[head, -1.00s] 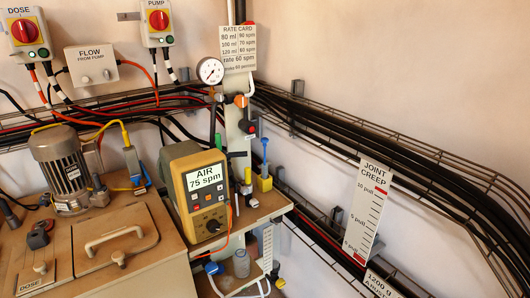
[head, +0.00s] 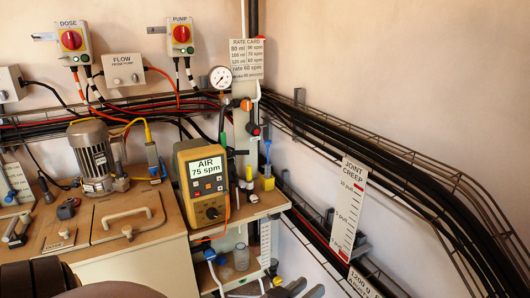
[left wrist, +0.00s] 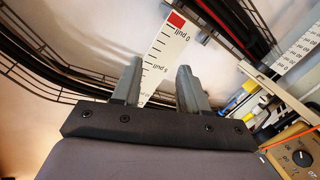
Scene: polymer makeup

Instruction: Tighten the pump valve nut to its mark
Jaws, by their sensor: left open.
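My left gripper (left wrist: 158,68) is open and empty in the left wrist view, with its two grey fingers pointing away from the camera. The white JOINT CREEP card (head: 346,210) hangs on the right wall; it appears upside down beyond the fingers in the left wrist view (left wrist: 165,48). An orange valve fitting (head: 246,104) and a dark-and-red one (head: 253,130) sit on the upright pipe below the round gauge (head: 220,77). I cannot tell which part is the pump valve nut, and its mark is not readable. My right gripper is not in view.
The yellow AIR display (head: 203,180) reads 75 spm on the bench beside a small shelf (head: 255,208). A grey motor (head: 91,157) stands to the left. Black cables in a wire tray (head: 390,165) run along the right wall. The upper right wall is bare.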

